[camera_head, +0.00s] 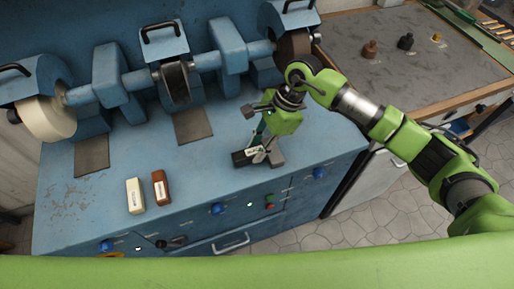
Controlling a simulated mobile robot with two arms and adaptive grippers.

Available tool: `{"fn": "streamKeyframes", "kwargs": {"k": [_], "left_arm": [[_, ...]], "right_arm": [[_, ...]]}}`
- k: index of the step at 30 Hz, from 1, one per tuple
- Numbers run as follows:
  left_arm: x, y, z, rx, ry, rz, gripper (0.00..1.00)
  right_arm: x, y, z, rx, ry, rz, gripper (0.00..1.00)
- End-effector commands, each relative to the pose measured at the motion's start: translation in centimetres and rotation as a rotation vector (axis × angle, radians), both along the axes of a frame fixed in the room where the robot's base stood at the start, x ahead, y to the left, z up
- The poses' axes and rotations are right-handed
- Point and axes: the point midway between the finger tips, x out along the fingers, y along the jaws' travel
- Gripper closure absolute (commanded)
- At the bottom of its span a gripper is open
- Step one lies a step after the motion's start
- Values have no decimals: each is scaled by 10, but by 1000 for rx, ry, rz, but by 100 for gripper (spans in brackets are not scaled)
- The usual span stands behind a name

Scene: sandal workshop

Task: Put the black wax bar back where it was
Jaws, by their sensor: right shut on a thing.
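The black wax bar (239,159) with a pale label is at the front part of the blue bench top, right of the other bars. My right gripper (259,156) reaches down from above and is shut on it, its fingers hiding part of the bar. I cannot tell whether the bar touches the bench top or is just above it. A cream bar (135,196) and a brown bar (161,188) stand side by side at the front left of the bench. My left gripper is out of view.
The blue bench (205,185) carries a polishing machine with wheels (176,82) along its back. Knobs, buttons and a drawer handle (231,243) are on its front. A grey-topped table (400,70) with small bottles stands at the right. Bench top between brown and black bars is clear.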

Motion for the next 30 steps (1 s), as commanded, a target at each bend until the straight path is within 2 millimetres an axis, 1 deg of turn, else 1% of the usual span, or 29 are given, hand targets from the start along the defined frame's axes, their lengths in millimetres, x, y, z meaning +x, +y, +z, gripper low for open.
{"fn": "streamKeyframes", "kwargs": {"k": [1,3,6,12,16,17,18,19,30], "left_arm": [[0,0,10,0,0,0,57],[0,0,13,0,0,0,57],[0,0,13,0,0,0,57],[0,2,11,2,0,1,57],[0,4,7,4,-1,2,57],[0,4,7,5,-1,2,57],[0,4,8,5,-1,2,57],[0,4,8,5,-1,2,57],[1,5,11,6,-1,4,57]], "right_arm": [[-3,2,-3,1,5,2,98],[-2,2,-11,2,4,2,98],[-1,2,-16,3,1,3,98],[-1,2,-17,2,-1,3,98],[-1,2,-21,2,-1,3,98],[-1,2,-21,1,0,3,74],[-1,2,-20,2,0,3,64],[-1,2,-20,2,0,3,60],[-1,2,-17,2,1,2,60]]}}
